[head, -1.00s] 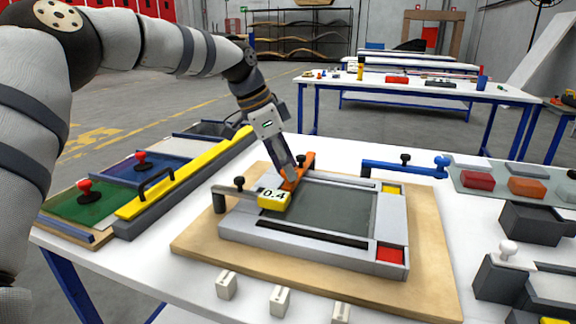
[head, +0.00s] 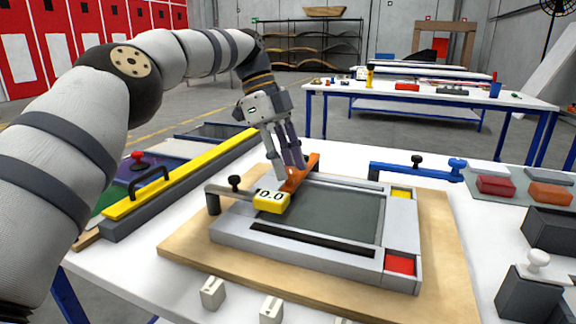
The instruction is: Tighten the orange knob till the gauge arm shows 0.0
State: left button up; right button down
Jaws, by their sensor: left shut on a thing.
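The yellow gauge block (head: 272,203) sits at the end of the dark gauge arm (head: 213,200) and reads 0.0. The orange clamp arm (head: 308,167) reaches over the back left corner of the grey frame (head: 402,232). My left gripper (head: 289,172) points down at the orange arm, just behind the gauge block. Its fingers are closed around the knob there, which they hide from view. My right gripper is not in view.
The frame lies on a wooden board (head: 185,245) on the white table. A blue clamp arm (head: 395,171) stands at the back right. A yellow-edged fixture (head: 190,170) lies left. White blocks (head: 213,292) stand in front, and dark holders (head: 528,293) at right.

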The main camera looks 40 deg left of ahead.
pick_arm(q)
jog(key=shift+f+m, duration=0.15)
jog(key=shift+m, duration=0.25)
jog(key=o, duration=1.1)
